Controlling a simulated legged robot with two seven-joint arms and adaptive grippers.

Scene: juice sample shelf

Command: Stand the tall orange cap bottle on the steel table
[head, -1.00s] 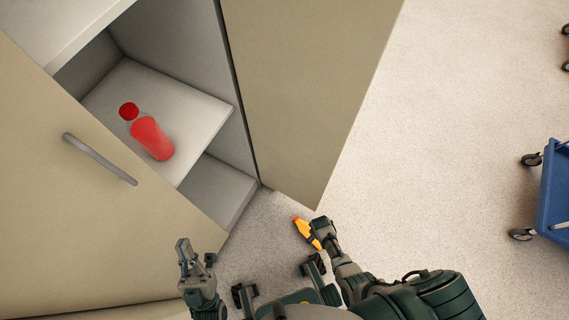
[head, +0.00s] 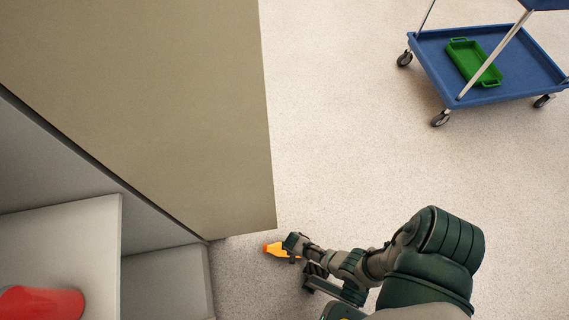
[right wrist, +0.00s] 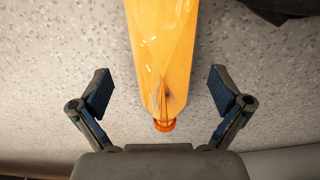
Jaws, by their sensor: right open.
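The orange bottle (head: 277,249) with an orange cap shows by the pale speckled floor near the cabinet door's lower corner. In the right wrist view the bottle (right wrist: 163,50) runs out of the top edge, its orange cap (right wrist: 164,125) towards my palm. My right gripper (right wrist: 160,92) is open, one finger on each side of the bottle's cap end, with clear gaps. In the head view this gripper (head: 291,243) overlaps the bottle's right end. I cannot tell what bears the bottle. My left gripper and the steel table are not in view.
A tan cabinet door (head: 150,100) stands open at the left. A red bottle (head: 40,303) is on a shelf (head: 90,240), partly cut off. A blue cart (head: 530,80) with a green tray (head: 474,62) stands at the upper right. The floor between is clear.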

